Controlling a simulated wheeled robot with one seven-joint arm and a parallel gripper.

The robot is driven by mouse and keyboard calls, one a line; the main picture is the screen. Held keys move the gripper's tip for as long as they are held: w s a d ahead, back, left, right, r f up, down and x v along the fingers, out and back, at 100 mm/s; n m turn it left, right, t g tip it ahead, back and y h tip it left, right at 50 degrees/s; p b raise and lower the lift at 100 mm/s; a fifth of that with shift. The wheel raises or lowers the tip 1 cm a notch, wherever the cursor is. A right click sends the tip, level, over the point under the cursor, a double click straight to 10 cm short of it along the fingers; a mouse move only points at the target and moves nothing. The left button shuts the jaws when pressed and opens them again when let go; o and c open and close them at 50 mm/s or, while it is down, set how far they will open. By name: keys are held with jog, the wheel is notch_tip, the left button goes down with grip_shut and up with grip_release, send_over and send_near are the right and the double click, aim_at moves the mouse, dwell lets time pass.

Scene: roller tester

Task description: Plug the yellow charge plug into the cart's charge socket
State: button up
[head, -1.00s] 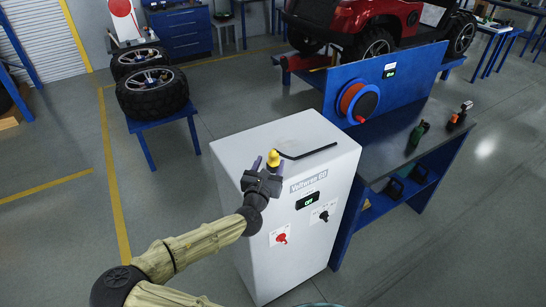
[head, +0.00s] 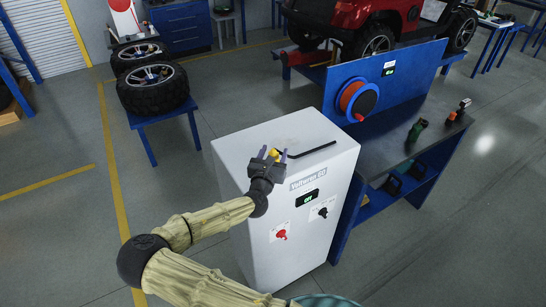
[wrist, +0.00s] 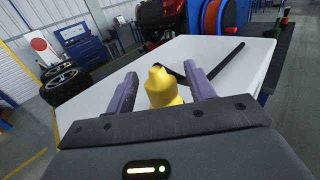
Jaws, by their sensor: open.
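The yellow charge plug (head: 274,153) stands on top of the white charger cabinet (head: 240,143), with a black cable (head: 312,148) running from it to the right. My gripper (head: 273,155) is open at the plug. In the wrist view the plug (wrist: 163,88) sits between the two purple fingers, with gaps visible on both sides. The plug's lower part is hidden by the gripper body. The red cart (head: 355,22) stands on a blue lift at the back. I cannot make out its charge socket.
A red knob (head: 281,235), a black knob (head: 323,213) and a small display (head: 307,198) are on the cabinet's front. A dark bench (head: 425,135) with a blue panel and reel (head: 357,99) stands to the right. Tyres (head: 153,88) lie on a stand at left. Floor is clear left of the cabinet.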

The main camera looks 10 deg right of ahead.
aim_at(274, 149)
jog(key=c, duration=1)
jog(key=shift+r, duration=0.1)
jog(key=shift+c, duration=0.3)
notch_tip(274, 149, up, 10)
jog(key=shift+f+b, duration=0.1)
jog(key=shift+b, duration=1.1)
